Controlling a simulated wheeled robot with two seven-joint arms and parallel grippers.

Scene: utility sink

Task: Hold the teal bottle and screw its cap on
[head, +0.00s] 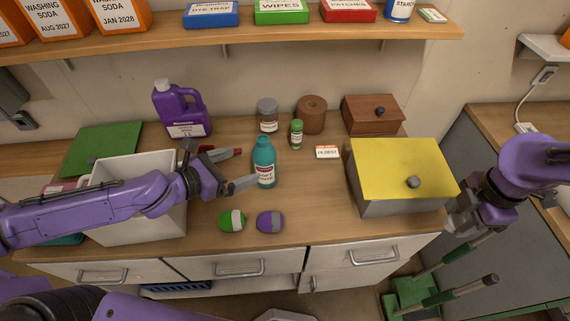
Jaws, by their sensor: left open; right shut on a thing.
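The teal bottle (264,168) stands upright on the wooden counter, with a white and dark label on its front. My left gripper (246,168) is open, just left of the bottle, its fingers pointing toward it. The lower fingertip is close to the bottle's side; I cannot tell if it touches. My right gripper (463,222) is at the far right, beside the grey box with the yellow lid. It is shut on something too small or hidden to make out. I cannot identify a separate cap anywhere in view.
A purple jug (181,112), grey-lidded jar (267,116), green-capped bottle (296,134) and brown roll (312,114) stand behind. The yellow-lidded box (385,200) is right. A white bin (115,227) is left. Green (231,221) and purple (270,222) rounded items lie in front.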

